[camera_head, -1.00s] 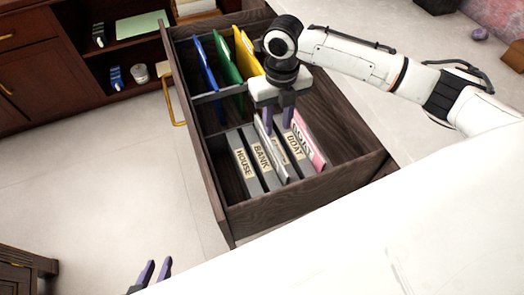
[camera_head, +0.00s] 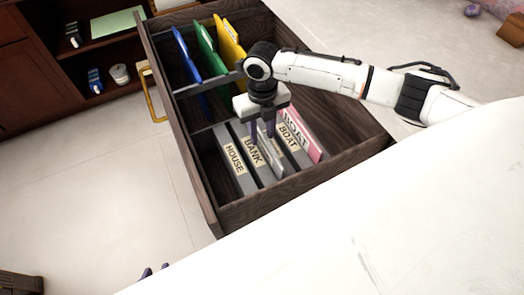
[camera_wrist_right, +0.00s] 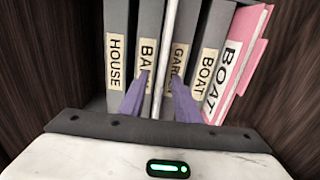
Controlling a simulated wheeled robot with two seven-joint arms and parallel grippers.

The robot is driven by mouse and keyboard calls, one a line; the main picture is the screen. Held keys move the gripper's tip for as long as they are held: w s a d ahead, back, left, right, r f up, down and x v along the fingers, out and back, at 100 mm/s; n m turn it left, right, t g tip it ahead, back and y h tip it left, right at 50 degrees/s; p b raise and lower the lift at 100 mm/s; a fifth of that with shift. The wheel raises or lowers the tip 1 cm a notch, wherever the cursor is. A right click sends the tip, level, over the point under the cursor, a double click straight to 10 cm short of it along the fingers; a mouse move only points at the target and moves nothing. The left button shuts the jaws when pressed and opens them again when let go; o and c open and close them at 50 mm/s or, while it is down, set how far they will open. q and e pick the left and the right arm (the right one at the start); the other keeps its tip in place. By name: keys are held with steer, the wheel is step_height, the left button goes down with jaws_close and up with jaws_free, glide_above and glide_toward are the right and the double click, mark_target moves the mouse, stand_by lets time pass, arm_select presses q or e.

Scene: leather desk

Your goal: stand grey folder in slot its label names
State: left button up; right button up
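A thin pale grey folder (camera_wrist_right: 167,45) stands on edge in the drawer, between the BANK binder (camera_wrist_right: 150,22) and the GARDEN binder (camera_wrist_right: 182,30). Its label is not readable. My right gripper (camera_head: 262,133) is low over the binders. In the wrist view its purple fingers (camera_wrist_right: 161,85) stand on either side of the folder's edge, with gaps showing. The HOUSE binder (camera_wrist_right: 116,50) is at the left; the BOAT binder (camera_wrist_right: 211,45) is right of GARDEN. Only the fingertips of my left gripper (camera_head: 156,270) show at the bottom, apart and empty.
The open dark drawer (camera_head: 178,130) has side walls close to the binders. A pink folder labelled BOAT (camera_wrist_right: 250,50) leans at the right. Blue (camera_head: 186,55), green (camera_head: 208,50) and yellow (camera_head: 229,42) folders stand in the rear section. Light floor lies left of the drawer.

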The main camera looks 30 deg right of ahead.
steer(key=shift+f, duration=0.85)
jaws_close()
steer(key=shift+r, duration=0.1)
stand_by(0.6)
